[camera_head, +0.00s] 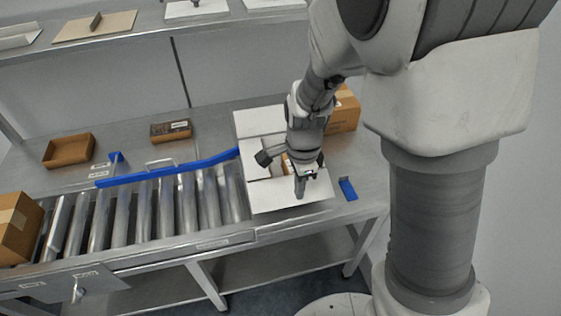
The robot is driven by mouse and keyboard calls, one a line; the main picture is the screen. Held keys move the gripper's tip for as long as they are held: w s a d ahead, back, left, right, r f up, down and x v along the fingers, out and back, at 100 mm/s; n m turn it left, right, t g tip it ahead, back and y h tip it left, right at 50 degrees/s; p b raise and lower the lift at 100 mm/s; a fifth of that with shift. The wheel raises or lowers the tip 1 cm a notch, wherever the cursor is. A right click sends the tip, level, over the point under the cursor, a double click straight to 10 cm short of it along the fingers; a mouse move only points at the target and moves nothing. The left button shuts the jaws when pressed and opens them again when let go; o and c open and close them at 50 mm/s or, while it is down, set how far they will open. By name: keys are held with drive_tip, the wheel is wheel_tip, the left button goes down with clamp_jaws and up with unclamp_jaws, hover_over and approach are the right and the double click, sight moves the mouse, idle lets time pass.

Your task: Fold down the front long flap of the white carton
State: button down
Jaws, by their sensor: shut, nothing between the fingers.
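The white carton (258,159) stands at the right end of the roller conveyor, partly hidden by my arm. Its front long flap (275,196) spreads outward toward the front, and its back long flap (258,121) spreads toward the back. Something brown (286,165) shows in the opening beside my wrist. My gripper (300,193) is shut and empty, pointing down over the front flap. I cannot tell whether its tips touch the flap. The right side of the carton is mostly hidden by my gripper and wrist.
A blue rail (180,170) runs along the conveyor rollers (163,205) to the carton. A brown box (344,112) stands behind right, and a blue item (347,188) lies right.

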drive_tip(key=shift+w, duration=0.1)
idle(0.5)
drive_tip(key=w+a+p, duration=0.3)
drive_tip(key=w+a, duration=0.1)
drive_tip(key=w, duration=1)
drive_tip(key=shift+w+r, duration=0.15)
drive_tip(key=shift+r, duration=0.15)
idle(0.8)
drive_tip(key=shift+f, duration=0.15)
drive_tip(key=shift+f+b, duration=2.75)
drive_tip(key=shift+f, duration=1.45)
drive_tip(key=shift+r, duration=0.1)
wheel_tip(320, 180, up, 11)
drive_tip(key=p, duration=0.8)
